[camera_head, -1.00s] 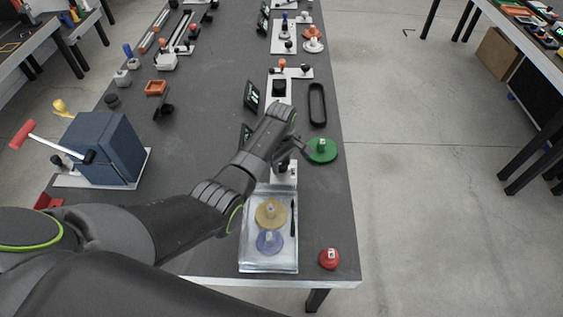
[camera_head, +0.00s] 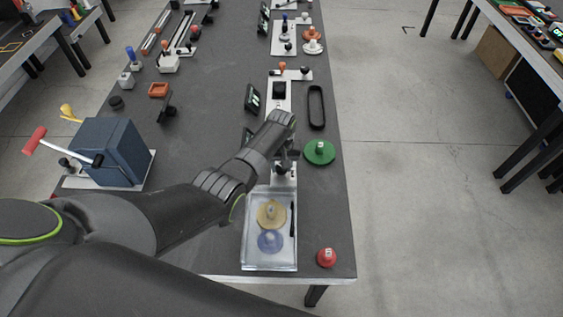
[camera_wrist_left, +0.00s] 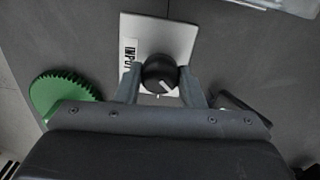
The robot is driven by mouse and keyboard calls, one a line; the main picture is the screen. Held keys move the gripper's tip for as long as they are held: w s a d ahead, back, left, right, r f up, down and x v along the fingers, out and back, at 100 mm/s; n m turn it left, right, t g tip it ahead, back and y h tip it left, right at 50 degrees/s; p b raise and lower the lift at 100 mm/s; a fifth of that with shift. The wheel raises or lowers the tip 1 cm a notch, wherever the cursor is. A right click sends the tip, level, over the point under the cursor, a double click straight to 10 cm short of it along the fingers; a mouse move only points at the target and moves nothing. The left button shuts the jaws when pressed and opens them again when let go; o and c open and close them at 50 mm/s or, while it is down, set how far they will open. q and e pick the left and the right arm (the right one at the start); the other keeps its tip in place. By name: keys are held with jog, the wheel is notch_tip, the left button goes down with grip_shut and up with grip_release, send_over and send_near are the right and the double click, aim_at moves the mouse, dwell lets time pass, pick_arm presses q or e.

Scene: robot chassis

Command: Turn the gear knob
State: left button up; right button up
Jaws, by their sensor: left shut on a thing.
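The gear knob (camera_wrist_left: 160,74) is a round black knob with a white pointer line, on a white plate (camera_wrist_left: 152,30) that has a label reading "INPUT". In the left wrist view the two fingers of my left gripper (camera_wrist_left: 160,88) are on either side of the knob, shut on it. My right gripper is not in view.
A green gear (camera_head: 319,153) lies right of the gripper. A clear tray (camera_head: 247,255) with a yellow gear (camera_head: 271,213) and a blue gear (camera_head: 269,241) is in front. A blue box (camera_head: 108,152) with a crank stands left.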

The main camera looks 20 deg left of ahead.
pick_arm(q)
jog(key=m+p, duration=0.1)
jog(key=m, duration=0.3)
jog(key=shift+r+m, duration=0.1)
jog(key=shift+m, duration=0.2)
jog(key=shift+m+p, duration=0.55)
jog(key=shift+m, duration=1.95)
jog(key=o, duration=1)
